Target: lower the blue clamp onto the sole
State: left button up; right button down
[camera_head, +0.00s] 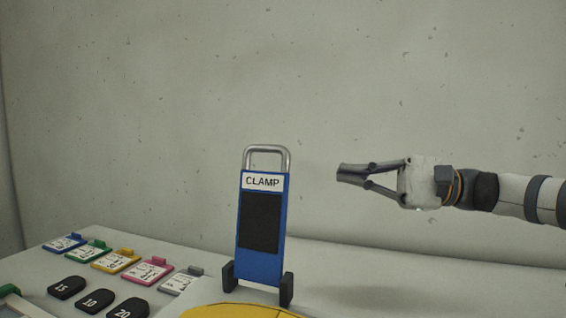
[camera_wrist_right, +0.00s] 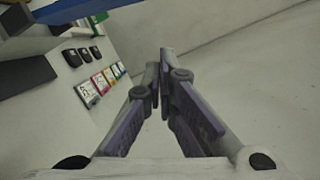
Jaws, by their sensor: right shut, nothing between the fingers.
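The blue clamp (camera_head: 262,270) stands upright on the table in the head view, with a "CLAMP" label, a dark panel and a grey metal handle (camera_head: 267,150) on top. Dark feet flank its lower end. My right gripper (camera_head: 342,173) is to the right of the clamp, about level with its label and apart from it. Its fingers are together and empty; they also meet in the right wrist view (camera_wrist_right: 163,60). A blue edge (camera_wrist_right: 75,10) at the top left there may be the clamp. No sole can be made out. My left gripper is not in view.
Several coloured cards (camera_head: 117,260) lie in a row at the left. In front are dark numbered pieces (camera_head: 94,300). A yellow rounded surface (camera_head: 240,311) shows at the bottom edge. The table (camera_head: 420,285) right of the clamp is clear, with a concrete wall behind.

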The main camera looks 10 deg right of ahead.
aim_at(285, 161)
jog(key=a+r, duration=0.1)
jog(key=a, duration=0.2)
jog(key=a+r+p, duration=0.1)
jog(key=a, duration=0.3)
jog(key=a+r, duration=0.1)
jog(key=a, duration=0.2)
jog(key=shift+w+a+r+p, duration=0.1)
jog(key=shift+w+a+p, duration=0.3)
jog(key=shift+s+a, duration=0.15)
jog(key=shift+s, duration=0.2)
jog(key=shift+a, duration=0.15)
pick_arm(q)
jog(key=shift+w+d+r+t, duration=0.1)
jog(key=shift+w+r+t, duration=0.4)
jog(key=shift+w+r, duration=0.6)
pick_arm(e)
jog(key=shift+f, duration=0.2)
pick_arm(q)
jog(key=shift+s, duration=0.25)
